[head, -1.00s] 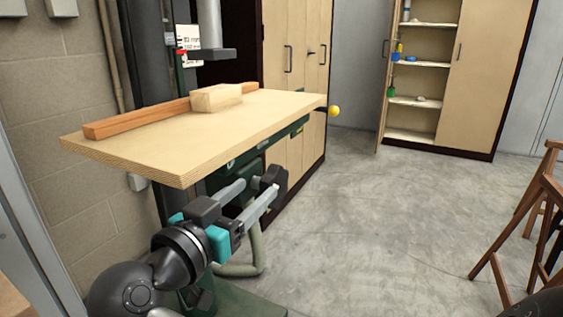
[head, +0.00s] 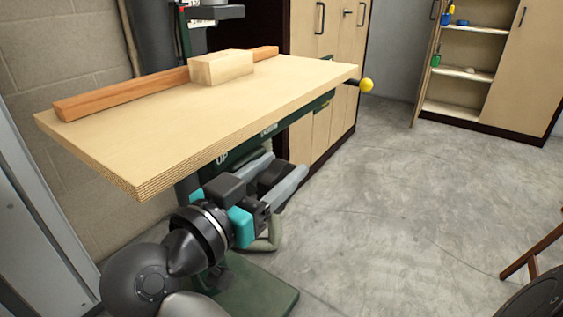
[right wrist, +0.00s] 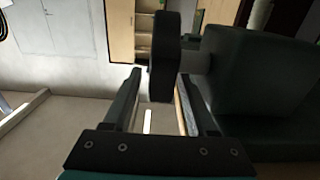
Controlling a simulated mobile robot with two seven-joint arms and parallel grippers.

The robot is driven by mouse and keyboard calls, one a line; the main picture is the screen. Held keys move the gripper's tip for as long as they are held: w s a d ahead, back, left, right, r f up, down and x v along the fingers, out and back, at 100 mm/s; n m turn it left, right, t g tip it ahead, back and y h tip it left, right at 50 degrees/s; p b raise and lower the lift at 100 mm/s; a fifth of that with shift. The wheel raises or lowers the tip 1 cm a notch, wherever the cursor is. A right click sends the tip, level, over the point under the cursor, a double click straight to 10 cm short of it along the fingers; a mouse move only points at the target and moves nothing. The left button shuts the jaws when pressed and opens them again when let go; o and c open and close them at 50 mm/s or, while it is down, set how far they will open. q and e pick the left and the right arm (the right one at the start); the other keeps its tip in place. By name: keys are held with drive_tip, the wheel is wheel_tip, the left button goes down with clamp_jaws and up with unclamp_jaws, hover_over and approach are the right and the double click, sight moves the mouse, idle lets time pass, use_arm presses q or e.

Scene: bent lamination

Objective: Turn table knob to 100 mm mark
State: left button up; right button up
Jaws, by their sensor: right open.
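A dark knob (head: 274,177) sits under the front edge of the wooden machine table (head: 120,145). My right gripper (head: 288,165) is open, with one grey finger on each side of the knob. In the right wrist view the knob (right wrist: 164,55) shows as a thick dark disc on a short shaft (right wrist: 196,64) between the finger ends. I cannot tell whether either finger touches it. The shaft runs to a large dark body (right wrist: 262,75). I cannot make out a millimetre scale or the 100 mm mark. My left gripper is not in view.
An orange-brown fence (head: 150,88) and a pale wood block (head: 220,67) lie on the table. A yellow ball handle (head: 366,85) sticks out past its right corner. A green machine base (head: 260,285) stands on the floor below.

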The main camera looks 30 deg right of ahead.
clamp_jaws()
idle(0.5)
